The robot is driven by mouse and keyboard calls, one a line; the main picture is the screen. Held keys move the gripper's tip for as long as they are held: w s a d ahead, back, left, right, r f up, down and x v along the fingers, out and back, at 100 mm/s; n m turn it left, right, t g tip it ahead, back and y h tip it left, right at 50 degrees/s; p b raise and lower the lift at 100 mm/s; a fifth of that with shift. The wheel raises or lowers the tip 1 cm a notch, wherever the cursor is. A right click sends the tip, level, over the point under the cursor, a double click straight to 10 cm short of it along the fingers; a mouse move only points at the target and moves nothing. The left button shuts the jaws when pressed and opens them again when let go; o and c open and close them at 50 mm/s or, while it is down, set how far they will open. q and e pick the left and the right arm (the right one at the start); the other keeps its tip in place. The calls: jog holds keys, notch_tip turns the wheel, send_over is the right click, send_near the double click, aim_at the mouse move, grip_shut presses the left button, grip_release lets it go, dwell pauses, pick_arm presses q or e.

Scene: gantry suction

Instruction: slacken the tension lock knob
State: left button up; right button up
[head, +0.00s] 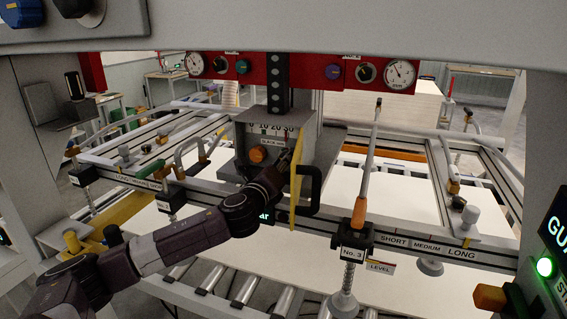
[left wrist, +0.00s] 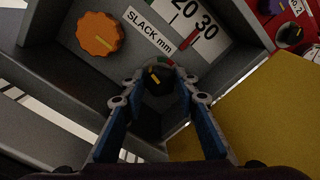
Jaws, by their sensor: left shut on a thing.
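A small black knob (left wrist: 158,80) with a yellow pointer line sits low on the grey slack-gauge box in the left wrist view, with a green and red band behind it. I take it to be the tension lock knob, though I see no label naming it. My left gripper (left wrist: 157,88) has its blue fingers closed around this knob, one on each side. In the head view my left gripper (head: 285,165) reaches the front of the gauge box (head: 310,130) and hides the knob. My right gripper is not in view.
An orange knob (left wrist: 100,33) sits beside the "SLACK mm" scale (left wrist: 190,22). A yellow plate (left wrist: 250,120) stands close to the right of my left gripper. A black handle (head: 312,190) and an orange-handled lever (head: 361,205) at "No. 3" stand further right.

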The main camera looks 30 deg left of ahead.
pick_arm(q)
jog(key=n+b, duration=0.1)
jog(key=n, duration=0.2)
jog(key=shift+f+n, duration=0.15)
jog(key=shift+n, duration=0.15)
jog(key=shift+n+b, duration=0.35)
jog(key=shift+n, duration=0.55)
jog(key=o, duration=1.1)
jog(key=shift+o, duration=0.2)
jog(key=v, duration=1.2)
